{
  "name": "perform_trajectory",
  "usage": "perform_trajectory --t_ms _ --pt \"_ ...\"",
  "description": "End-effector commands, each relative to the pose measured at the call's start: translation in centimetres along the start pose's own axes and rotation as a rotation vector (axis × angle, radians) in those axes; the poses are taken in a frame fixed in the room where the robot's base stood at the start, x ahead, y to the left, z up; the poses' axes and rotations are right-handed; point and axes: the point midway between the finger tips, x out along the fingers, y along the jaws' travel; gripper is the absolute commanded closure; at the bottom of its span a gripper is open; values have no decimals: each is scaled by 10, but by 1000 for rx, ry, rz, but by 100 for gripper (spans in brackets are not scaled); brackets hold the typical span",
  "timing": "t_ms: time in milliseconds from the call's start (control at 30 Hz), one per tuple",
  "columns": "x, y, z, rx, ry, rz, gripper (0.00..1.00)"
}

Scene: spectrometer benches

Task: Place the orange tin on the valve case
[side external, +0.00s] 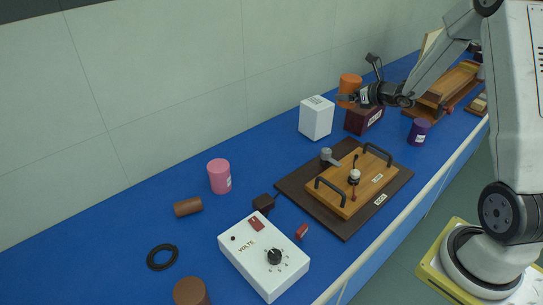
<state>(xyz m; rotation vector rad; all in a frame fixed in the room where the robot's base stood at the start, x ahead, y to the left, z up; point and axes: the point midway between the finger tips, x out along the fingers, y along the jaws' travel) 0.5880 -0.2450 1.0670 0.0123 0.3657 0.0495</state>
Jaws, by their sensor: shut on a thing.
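The orange tin (350,82) is upright at the back of the blue bench. My gripper (349,98) reaches in from the right and is shut on the tin's lower part, hiding some of it. A dark red box with a white label (362,121), which looks like the valve case, stands directly below the tin in the picture. The tin's bottom is close to the box top, over its left part. I cannot tell whether they touch.
A white box (316,118) stands just left of the dark red box. A purple tin (418,132) stands to the right, near wooden trays (455,82). A wooden board with black handles (352,185) lies in front. Pink tin (219,176) and white meter box (262,255) are further left.

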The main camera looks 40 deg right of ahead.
Motion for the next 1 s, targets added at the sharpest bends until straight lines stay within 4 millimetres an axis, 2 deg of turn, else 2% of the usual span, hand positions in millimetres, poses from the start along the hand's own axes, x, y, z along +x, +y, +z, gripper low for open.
perform_trajectory --t_ms 33,200,400,500,667,1000 --pt "-10 -19 4 4 -3 -25 79" --pt "-40 -67 10 22 3 -85 79" --pt "-72 -109 13 38 16 -144 79" --pt "-82 -120 13 43 21 -161 79" --pt "-89 -128 14 45 25 -172 79" --pt "-81 -133 12 46 25 -171 79"
